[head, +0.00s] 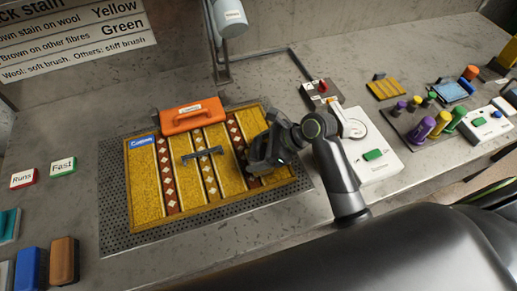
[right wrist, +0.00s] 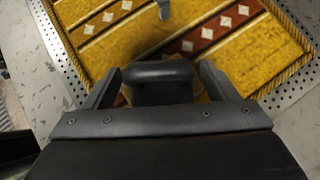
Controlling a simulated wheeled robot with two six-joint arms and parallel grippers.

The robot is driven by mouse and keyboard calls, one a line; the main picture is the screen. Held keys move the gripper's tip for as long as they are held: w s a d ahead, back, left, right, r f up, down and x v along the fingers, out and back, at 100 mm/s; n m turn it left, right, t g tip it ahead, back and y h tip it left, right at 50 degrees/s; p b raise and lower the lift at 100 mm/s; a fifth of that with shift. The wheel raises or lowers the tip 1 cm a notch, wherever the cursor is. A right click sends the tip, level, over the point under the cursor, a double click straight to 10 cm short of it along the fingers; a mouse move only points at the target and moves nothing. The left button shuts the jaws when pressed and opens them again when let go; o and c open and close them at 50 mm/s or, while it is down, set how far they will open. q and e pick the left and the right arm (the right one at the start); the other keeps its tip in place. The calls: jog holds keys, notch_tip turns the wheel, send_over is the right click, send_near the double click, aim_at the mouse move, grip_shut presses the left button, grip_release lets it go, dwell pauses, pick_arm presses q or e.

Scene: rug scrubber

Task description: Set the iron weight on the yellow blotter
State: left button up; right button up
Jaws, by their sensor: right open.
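My right gripper (head: 254,166) is low over the right part of the patterned yellow rug (head: 147,190). In the right wrist view its two fingers (right wrist: 160,88) are open, one on each side of a dark rounded handle (right wrist: 158,70), which looks like that of the iron weight. The gripper hides most of what is under the handle; a little tan shows at its left edge. I cannot tell whether the yellow blotter lies there. A yellow ribbed pad (head: 386,89) lies at the back right of the counter. My left gripper is not in view.
The rug lies on a perforated grey plate (head: 115,215). An orange handled block (head: 192,117) sits at its back edge and a dark grey bar (head: 203,153) on its middle. A white dial scale (head: 372,165) stands right of my wrist. Brushes (head: 64,261) stand at front left.

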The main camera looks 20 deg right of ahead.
notch_tip(320, 180, up, 10)
jog(key=shift+r, duration=0.15)
dwell(0.3)
jog(key=shift+p, duration=0.3)
jog(key=shift+r+p, duration=0.1)
jog(key=shift+p, duration=0.85)
